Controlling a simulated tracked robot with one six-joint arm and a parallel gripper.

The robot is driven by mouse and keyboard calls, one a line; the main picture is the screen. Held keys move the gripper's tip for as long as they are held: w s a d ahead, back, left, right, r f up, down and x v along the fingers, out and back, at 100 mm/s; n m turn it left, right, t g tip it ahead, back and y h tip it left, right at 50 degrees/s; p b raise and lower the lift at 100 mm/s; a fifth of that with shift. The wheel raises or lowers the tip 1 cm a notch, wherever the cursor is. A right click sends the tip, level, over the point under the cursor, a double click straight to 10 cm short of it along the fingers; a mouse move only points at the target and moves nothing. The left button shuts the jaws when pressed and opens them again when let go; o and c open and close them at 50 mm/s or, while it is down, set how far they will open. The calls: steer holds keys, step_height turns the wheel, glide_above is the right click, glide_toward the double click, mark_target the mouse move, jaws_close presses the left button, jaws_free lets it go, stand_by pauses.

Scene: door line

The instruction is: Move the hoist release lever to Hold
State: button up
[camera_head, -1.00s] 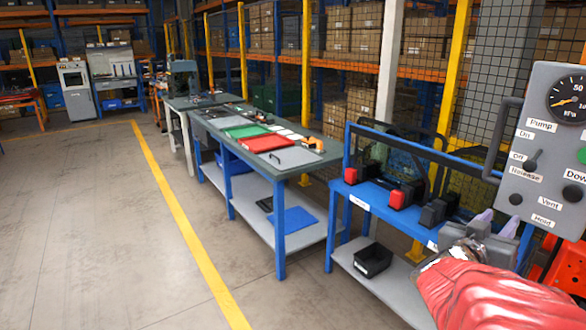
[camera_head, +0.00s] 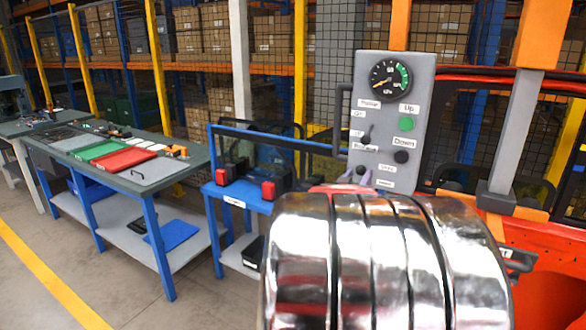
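The grey control panel (camera_head: 385,75) stands upright right of centre, with a gauge on top. The release lever's black knob (camera_head: 361,170) shows below the Release label (camera_head: 364,149), left of the small Vent and Hold labels. It looks level with the upper one, Vent; its exact setting is hard to tell.
The pump toggle (camera_head: 368,133) sits close above the lever. A green button (camera_head: 406,124) and a black button (camera_head: 401,157) are to its right. A blue bench (camera_head: 240,192) stands left; an orange-red machine (camera_head: 550,262) stands right.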

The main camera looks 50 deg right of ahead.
mark_target(360, 173)
steer(key=shift+x, duration=2.3)
jaws_close()
